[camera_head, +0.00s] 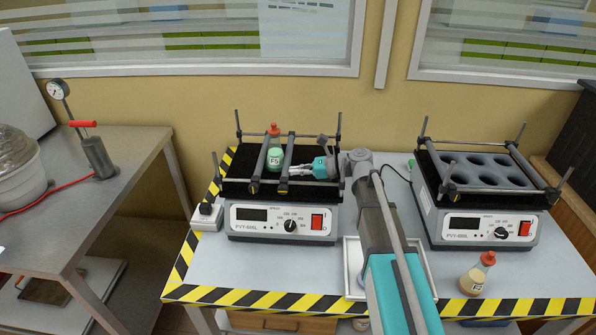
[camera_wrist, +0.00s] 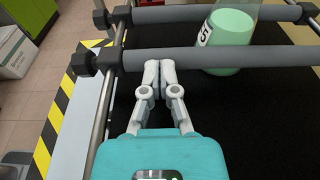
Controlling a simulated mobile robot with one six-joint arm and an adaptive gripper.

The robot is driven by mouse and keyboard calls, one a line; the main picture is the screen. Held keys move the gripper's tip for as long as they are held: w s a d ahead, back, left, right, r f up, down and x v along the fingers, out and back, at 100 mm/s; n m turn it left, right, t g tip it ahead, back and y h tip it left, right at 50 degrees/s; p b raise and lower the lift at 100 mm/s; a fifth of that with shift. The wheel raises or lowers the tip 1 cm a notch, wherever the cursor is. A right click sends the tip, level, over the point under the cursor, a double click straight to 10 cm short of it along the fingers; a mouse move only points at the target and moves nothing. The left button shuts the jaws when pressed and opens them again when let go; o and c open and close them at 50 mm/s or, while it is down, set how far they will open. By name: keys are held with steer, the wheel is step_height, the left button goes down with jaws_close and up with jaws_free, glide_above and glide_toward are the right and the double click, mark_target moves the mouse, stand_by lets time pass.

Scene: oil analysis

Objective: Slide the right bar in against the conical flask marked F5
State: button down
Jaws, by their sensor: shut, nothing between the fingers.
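The conical flask marked F5 (camera_head: 275,156), with green liquid and a red stopper, stands on the left shaker's black platform between two grey bars. The right bar (camera_head: 287,168) passes close on the flask's right side, and the left bar (camera_head: 261,160) is on its other side. In the wrist view the right bar (camera_wrist: 220,58) crosses in front of the flask (camera_wrist: 234,30); I cannot tell whether they touch. My gripper (camera_head: 294,170) is shut and empty, to the right of the right bar. In the wrist view its fingertips (camera_wrist: 152,66) are together at that bar, seemingly touching it.
The left shaker (camera_head: 262,223) has corner posts and side rails around its platform. A second shaker (camera_head: 460,231) with a holed rack stands at right. A stoppered flask (camera_head: 476,276) stands near the table's striped front edge. A white tray (camera_head: 352,270) lies beneath my arm.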

steer(key=shift+a, duration=0.1)
stand_by(0.3)
steer(key=d+r+p, duration=0.1)
steer(key=d, duration=0.3)
steer(key=d+r, duration=0.1)
steer(key=d, duration=0.4)
steer(key=d+p, duration=0.1)
steer(key=d, duration=0.4)
steer(key=shift+r+p, duration=0.35)
steer(key=shift+r, duration=0.05)
